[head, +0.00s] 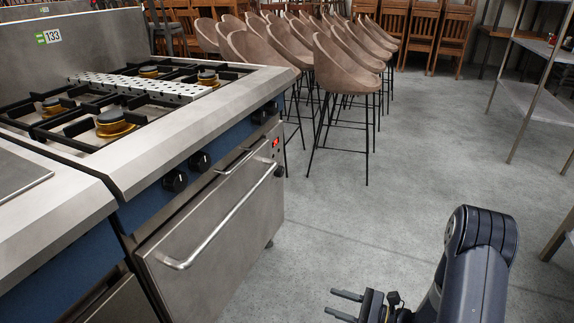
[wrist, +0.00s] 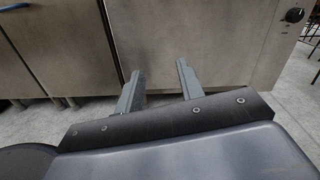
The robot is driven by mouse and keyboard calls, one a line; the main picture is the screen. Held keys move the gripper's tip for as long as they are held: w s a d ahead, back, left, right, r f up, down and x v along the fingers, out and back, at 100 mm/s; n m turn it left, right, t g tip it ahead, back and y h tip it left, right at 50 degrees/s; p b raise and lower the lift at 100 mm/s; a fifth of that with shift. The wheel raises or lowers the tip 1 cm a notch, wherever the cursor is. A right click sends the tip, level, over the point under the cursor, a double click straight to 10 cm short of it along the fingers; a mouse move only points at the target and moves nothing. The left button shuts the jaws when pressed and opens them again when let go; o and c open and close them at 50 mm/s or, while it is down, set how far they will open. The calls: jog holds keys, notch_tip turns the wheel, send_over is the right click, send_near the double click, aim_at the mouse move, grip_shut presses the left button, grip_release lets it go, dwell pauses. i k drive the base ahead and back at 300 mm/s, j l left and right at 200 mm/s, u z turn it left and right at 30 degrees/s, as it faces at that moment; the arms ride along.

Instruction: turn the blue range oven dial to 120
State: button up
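The blue range (head: 228,140) stands at the left of the head view, with a steel oven door (head: 205,245) and a long bar handle. A small black dial (head: 279,171) sits on the panel right of the door, below a red display (head: 275,142). A black dial with pale marks around it, apparently the same one, shows at the top right of the wrist view (wrist: 294,15); its setting is too small to read. My gripper (head: 333,302) is open and empty, low and right of the range, apart from it. Its two spread fingers show in the wrist view (wrist: 158,70).
Several black burner knobs (head: 175,181) line the blue strip above the door. The door handle (head: 225,220) sticks out. Brown bar stools (head: 345,75) stand behind the range. A steel shelf rack (head: 535,100) is at the right. Grey floor (head: 370,220) between is clear.

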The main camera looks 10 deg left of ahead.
aim_at(279, 171)
jog(key=i+j, duration=0.35)
jog(key=i, duration=0.2)
jog(key=i+j+z, duration=0.1)
jog(key=i+j, duration=0.2)
jog(key=i, duration=0.25)
jog(key=i+j+z, duration=0.1)
jog(key=i+j, duration=0.3)
jog(key=i, duration=0.15)
